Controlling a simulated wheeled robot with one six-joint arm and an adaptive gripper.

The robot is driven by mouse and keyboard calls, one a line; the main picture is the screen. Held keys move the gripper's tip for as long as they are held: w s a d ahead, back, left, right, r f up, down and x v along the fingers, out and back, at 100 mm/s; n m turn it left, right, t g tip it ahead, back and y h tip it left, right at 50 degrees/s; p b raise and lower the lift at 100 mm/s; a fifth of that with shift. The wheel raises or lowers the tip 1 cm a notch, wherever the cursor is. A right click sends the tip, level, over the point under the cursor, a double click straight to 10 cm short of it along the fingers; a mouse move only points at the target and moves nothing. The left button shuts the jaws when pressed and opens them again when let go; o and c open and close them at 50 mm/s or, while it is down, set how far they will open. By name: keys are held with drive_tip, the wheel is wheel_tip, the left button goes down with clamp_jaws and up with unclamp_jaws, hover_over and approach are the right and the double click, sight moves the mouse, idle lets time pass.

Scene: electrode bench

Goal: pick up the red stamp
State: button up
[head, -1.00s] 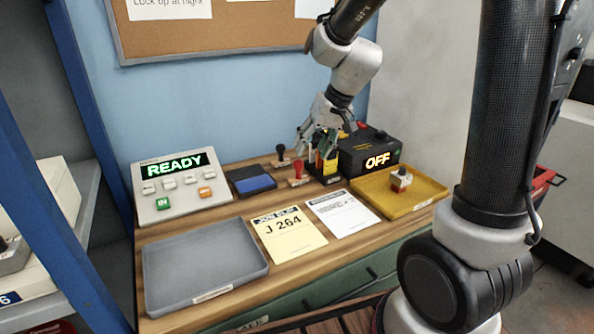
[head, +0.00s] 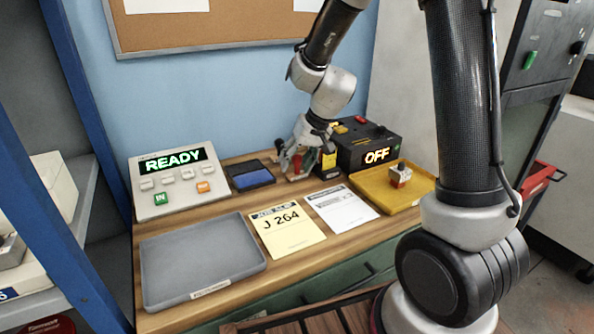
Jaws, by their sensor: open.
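The red stamp (head: 297,165) stands upright on the wooden bench, right of the black and blue ink pad. My gripper (head: 296,159) is low over it, with its fingers open around or just beside the red handle. I cannot tell whether the fingers touch it. The gripper hides part of the stamp and the spot just behind it, where the black-handled stamp stood; that stamp is hidden now.
A yellow and black holder (head: 327,164) stands close at the gripper's right, in front of the black OFF box (head: 368,148). The ink pad (head: 250,176) is at left. The grey tray (head: 202,296), job slip (head: 286,230) and yellow tray (head: 408,204) lie nearer.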

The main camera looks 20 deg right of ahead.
drive_tip(key=c, duration=1.1)
drive_tip(key=shift+r, duration=0.15)
clamp_jaws()
wheel_tip(320, 180, up, 10)
drive_tip(key=shift+f, duration=0.1)
